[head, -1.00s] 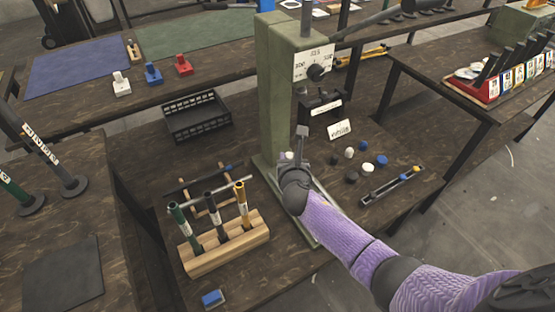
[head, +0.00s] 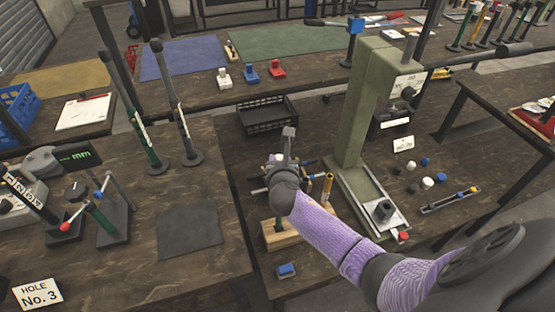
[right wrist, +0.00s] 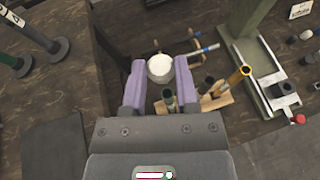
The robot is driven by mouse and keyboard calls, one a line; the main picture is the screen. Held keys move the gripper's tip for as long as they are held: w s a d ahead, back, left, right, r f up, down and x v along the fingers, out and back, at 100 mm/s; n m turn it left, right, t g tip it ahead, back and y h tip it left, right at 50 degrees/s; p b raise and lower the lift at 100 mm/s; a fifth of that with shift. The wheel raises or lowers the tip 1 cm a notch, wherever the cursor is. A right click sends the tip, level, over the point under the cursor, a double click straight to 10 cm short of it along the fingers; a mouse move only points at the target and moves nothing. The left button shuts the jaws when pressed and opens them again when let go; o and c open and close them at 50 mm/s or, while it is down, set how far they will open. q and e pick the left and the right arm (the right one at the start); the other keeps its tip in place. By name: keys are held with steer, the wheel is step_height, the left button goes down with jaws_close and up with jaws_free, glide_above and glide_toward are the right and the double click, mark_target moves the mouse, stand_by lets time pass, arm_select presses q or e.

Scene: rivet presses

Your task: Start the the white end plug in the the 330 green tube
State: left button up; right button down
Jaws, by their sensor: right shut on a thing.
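My right gripper (right wrist: 160,80) is shut on the white end plug (right wrist: 160,68), which sits between its two purple fingers in the right wrist view. In the head view my right gripper (head: 280,172) is above the wooden rack (head: 270,239) and hides much of it. A green tube (right wrist: 169,98) stands in the rack, just below the plug in the right wrist view. The plug appears apart from the tube. A dark tube (right wrist: 210,84) and a yellow tube (right wrist: 238,75) stand beside it. No tube label is readable. My left gripper is out of view.
A green press (head: 362,110) stands right of the rack, with loose caps (head: 428,182) farther right. A black crate (head: 267,117) is behind. A blue block (head: 287,270) lies in front.

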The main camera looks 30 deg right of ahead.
steer(key=shift+r, duration=0.15)
step_height(320, 180, down, 6)
steer(key=b, duration=0.4)
stand_by(0.3)
steer(key=shift+p, duration=0.35)
stand_by(1.0)
steer(key=shift+f, duration=0.2)
steer(key=shift+f+b, duration=0.35)
steer(key=shift+b, duration=0.1)
steer(key=shift+f+b, duration=0.6)
steer(key=shift+f, duration=0.1)
